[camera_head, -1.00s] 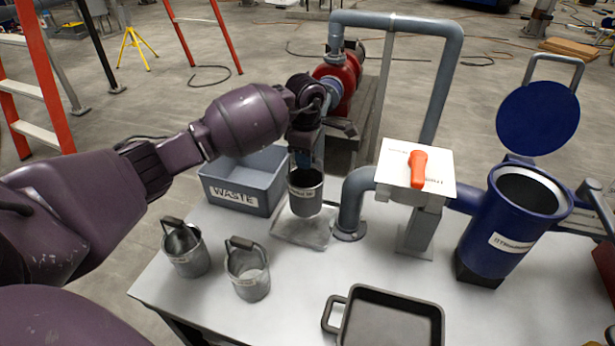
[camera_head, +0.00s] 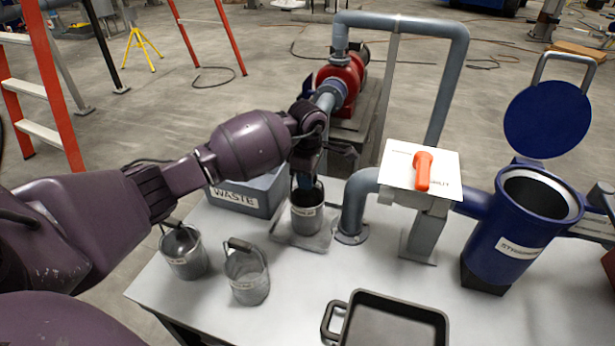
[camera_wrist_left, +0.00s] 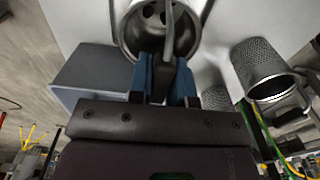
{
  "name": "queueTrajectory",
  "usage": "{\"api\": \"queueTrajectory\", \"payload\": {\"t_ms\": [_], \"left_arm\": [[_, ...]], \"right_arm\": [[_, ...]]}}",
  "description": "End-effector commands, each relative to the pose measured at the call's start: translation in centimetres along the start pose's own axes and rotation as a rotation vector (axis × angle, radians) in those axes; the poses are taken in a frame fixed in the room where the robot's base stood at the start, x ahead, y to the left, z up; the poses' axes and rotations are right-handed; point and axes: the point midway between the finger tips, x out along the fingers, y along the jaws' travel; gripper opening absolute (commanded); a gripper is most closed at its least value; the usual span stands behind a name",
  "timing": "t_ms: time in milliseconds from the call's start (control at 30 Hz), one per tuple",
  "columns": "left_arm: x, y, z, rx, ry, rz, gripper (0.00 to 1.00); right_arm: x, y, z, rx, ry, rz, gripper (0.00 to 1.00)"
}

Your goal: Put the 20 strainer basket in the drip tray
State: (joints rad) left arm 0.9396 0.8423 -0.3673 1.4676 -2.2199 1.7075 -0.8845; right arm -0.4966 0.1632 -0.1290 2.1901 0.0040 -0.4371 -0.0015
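My left gripper (camera_head: 305,180) is shut on the handle of a grey metal basket (camera_head: 308,218), which hangs upright below it. The basket is at or just above a shallow, flat metal tray (camera_head: 282,238); contact cannot be made out. In the left wrist view the blue fingers (camera_wrist_left: 165,78) close on the handle over the basket's open, perforated inside (camera_wrist_left: 135,35). The basket's label is too small to read for certain. Two similar baskets stand on the table, one at far left (camera_head: 184,256) and one nearer (camera_head: 248,278). My right gripper is not in view.
A grey WASTE bin (camera_head: 235,198) stands just behind and left. A grey pipe (camera_head: 357,205) rises close on the right, beside a sign with an orange handle (camera_head: 423,170). A blue strainer vessel (camera_head: 510,240) stands open. A dark handled pan (camera_head: 390,322) is at the front.

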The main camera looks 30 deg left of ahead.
Motion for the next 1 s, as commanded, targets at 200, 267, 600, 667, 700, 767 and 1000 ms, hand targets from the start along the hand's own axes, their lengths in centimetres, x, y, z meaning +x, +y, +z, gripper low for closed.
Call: {"api": "queueTrajectory", "payload": {"t_ms": [200,267,600,667,700,767,1000], "left_arm": [[0.0,0.0,0.0,0.000,0.000,0.000,0.44],[0.0,0.0,0.0,0.000,0.000,0.000,0.44],[-1.5,0.1,0.0,0.000,-0.001,0.005,0.44],[-2.5,0.1,0.0,-0.001,-0.001,0.008,0.44],[-3.3,0.2,0.0,-0.001,-0.001,0.009,0.44],[-4.5,0.1,0.0,0.000,-0.001,0.009,0.44],[-9.1,0.1,0.0,0.000,-0.001,0.008,0.44]], "right_arm": [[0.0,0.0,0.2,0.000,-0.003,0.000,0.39],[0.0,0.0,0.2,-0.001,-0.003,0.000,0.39],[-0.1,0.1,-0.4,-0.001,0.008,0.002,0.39],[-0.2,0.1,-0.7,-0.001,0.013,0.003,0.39],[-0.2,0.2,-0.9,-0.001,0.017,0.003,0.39],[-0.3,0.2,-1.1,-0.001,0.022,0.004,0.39],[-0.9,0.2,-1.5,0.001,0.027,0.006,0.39]]}}
